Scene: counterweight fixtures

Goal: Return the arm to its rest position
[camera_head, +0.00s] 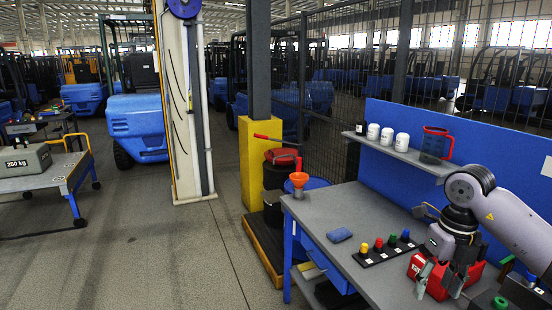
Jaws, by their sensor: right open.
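My right arm reaches in from the right over the grey workbench (345,218). My right gripper (440,282) points down, with its fingers spread. It is in front of or over a red object (476,273) on the bench, which it partly hides. I cannot tell whether the fingers touch that object. My left gripper is not in view.
A shelf (408,157) holds white containers and a red-handled jug (435,145). A cart (73,169) bears a 250 kg weight (24,160). The floor (170,255) is clear.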

